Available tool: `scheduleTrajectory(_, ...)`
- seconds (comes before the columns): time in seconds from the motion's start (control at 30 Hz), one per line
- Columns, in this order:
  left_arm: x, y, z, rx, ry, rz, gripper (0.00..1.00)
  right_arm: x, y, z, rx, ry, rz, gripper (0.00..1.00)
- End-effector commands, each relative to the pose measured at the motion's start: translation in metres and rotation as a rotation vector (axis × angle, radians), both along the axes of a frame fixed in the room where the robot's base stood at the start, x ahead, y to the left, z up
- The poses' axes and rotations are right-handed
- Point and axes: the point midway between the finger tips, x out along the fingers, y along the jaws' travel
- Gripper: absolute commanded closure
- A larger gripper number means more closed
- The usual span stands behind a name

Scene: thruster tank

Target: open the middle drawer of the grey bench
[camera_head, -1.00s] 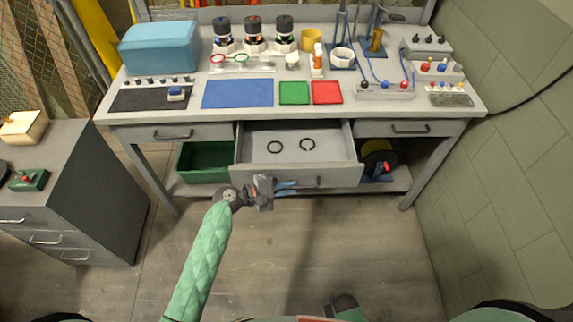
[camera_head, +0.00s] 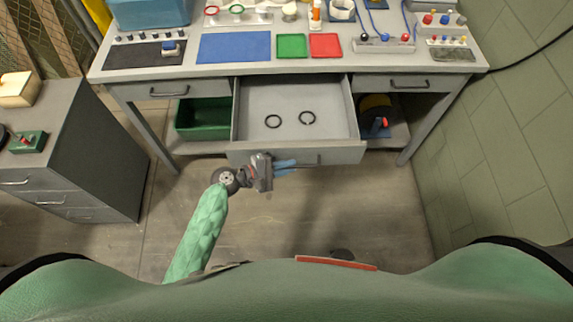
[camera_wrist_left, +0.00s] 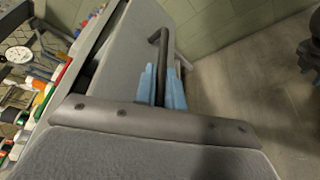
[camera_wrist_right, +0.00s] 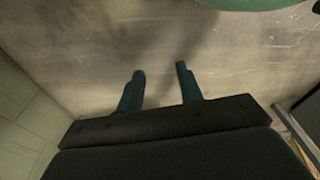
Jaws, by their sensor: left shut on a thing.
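My left gripper (camera_head: 290,165) is at the drawer's front. In the left wrist view its blue fingers (camera_wrist_left: 163,88) are shut on the dark drawer handle (camera_wrist_left: 163,45). In the head view the handle is mostly hidden by this gripper. My right gripper (camera_wrist_right: 160,85) shows only in the right wrist view. Its fingers are apart with nothing between them, above bare floor.
The side drawers (camera_head: 165,90) (camera_head: 407,84) are shut. A green bin (camera_head: 204,118) and a dark reel with a red part (camera_head: 378,122) sit on the lower shelf. A grey cabinet (camera_head: 75,150) stands at left, a tiled wall (camera_head: 510,140) at right. The floor before the bench is clear.

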Motion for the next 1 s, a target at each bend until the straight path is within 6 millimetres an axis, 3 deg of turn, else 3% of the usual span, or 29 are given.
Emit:
scheduleTrajectory(0.03,0.0,0.0,0.0,0.0,0.0,0.0,0.83,0.0,0.0,0.0,0.0,0.0,0.0,0.64)
scheduleTrajectory(0.1,0.0,0.0,0.0,0.0,0.0,0.0,0.7,0.0,0.0,0.0,0.0,0.0,0.0,0.64)
scheduleTrajectory(0.13,0.0,0.0,0.0,0.0,0.0,0.0,0.68,0.0,0.0,0.0,0.0,0.0,0.0,0.64)
scheduleTrajectory(0.53,-0.002,0.007,-0.001,0.001,0.0,0.0,0.68,0.001,0.001,-0.001,0.0,0.005,-0.001,0.64)
scheduleTrajectory(1.0,-0.022,0.063,0.011,0.001,0.0,0.0,0.68,0.011,0.017,0.06,0.019,0.03,-0.009,0.64)
